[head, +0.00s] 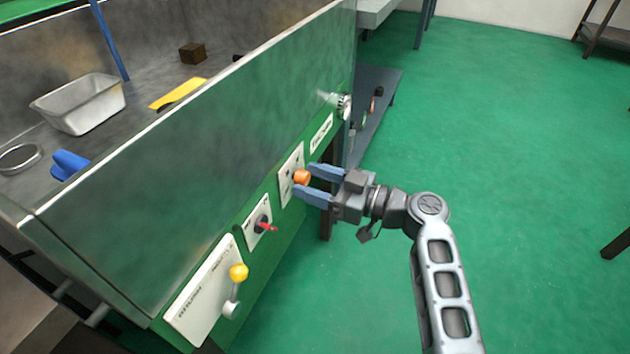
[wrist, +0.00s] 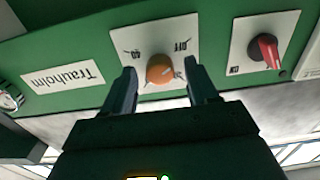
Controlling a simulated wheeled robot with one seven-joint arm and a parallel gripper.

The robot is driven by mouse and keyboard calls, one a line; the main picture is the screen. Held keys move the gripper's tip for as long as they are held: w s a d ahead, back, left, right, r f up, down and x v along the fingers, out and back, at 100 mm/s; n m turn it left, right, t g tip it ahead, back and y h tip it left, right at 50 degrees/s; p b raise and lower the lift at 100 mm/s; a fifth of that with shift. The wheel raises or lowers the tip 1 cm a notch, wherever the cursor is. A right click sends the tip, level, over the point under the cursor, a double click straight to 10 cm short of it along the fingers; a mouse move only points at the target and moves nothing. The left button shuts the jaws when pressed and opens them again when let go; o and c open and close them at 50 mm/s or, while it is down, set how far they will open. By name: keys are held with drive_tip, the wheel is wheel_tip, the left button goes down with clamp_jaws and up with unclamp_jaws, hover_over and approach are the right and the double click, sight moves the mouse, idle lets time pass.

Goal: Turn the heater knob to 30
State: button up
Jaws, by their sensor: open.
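The heater knob (head: 301,177) is a small orange round knob on a white plate (head: 287,185) on the green front panel. In the wrist view the knob (wrist: 159,69) shows a pointer line towards the upper right, and its plate (wrist: 183,28) bears marks, upside down and partly hidden, one reading like OFF. My gripper (head: 309,183) is open, with one blue finger on each side of the knob. In the wrist view the fingers of my gripper (wrist: 161,78) stand left and right of the knob, with gaps visible. I cannot tell how deep the fingertips reach around it.
A Trauholm label (wrist: 62,78) and a dial (wrist: 9,97) lie on the other side. The green floor (head: 530,150) to the right is open.

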drive_tip(key=c, duration=1)
drive_tip(key=shift+c, duration=0.2)
